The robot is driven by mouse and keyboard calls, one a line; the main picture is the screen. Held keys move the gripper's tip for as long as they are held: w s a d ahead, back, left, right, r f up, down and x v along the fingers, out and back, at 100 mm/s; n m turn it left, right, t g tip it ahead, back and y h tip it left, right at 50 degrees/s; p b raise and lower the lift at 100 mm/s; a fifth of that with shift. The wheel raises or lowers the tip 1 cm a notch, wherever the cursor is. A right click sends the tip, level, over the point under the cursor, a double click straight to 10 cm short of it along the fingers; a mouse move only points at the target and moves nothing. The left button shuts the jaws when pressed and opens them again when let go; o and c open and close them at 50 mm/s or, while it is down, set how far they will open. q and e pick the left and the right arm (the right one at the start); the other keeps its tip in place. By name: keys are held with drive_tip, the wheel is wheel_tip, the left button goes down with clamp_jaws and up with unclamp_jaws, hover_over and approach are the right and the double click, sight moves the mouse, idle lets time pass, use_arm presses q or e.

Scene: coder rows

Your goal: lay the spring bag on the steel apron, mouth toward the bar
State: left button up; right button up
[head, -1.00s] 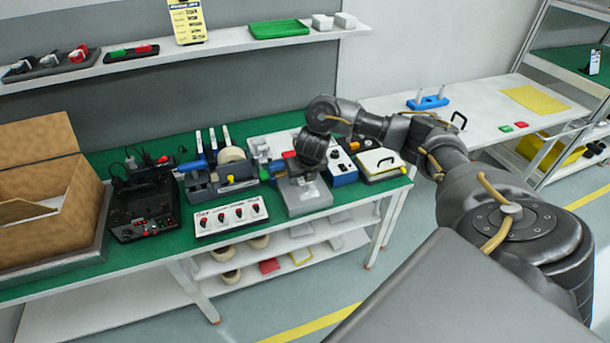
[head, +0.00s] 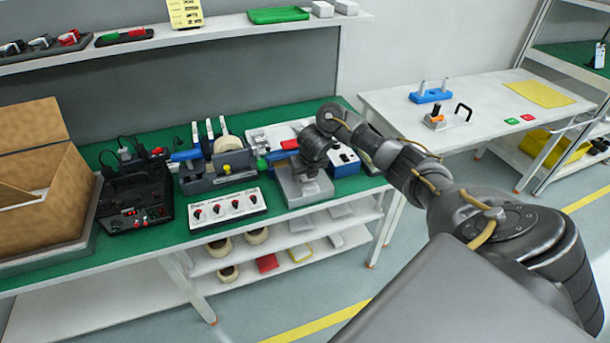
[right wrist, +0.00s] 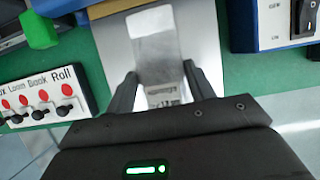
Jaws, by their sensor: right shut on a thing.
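The steel apron (head: 300,196) is the grey plate at the front of the bench, right of the knob panel. My right gripper (right wrist: 160,92) is over the apron, its fingers on either side of the lower end of a clear, whitish bag (right wrist: 155,45). It is shut on that bag, which has small lettering between the fingertips. The bag stretches away from the fingers, over the apron. I cannot tell whether it touches the plate. In the head view my dark hand hides the bag and fingertips. The bar cannot be made out clearly. My left gripper is out of view.
The white knob panel (head: 228,208) sits left of the apron. A blue-and-white switch box (head: 345,160) stands close on the right. A black device (head: 135,205) and an open cardboard box (head: 40,200) are further left. The right-hand table has free room.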

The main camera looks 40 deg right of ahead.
drive_tip(key=o, duration=1)
drive_tip(key=shift+s+r+p, duration=0.1)
drive_tip(key=shift+r+p, duration=0.2)
drive_tip(key=shift+r, duration=0.2)
drive_tip(key=p+v, duration=0.6)
drive_tip(key=v, duration=0.5)
drive_tip(key=shift+s+a, duration=0.1)
drive_tip(key=shift+a, duration=0.05)
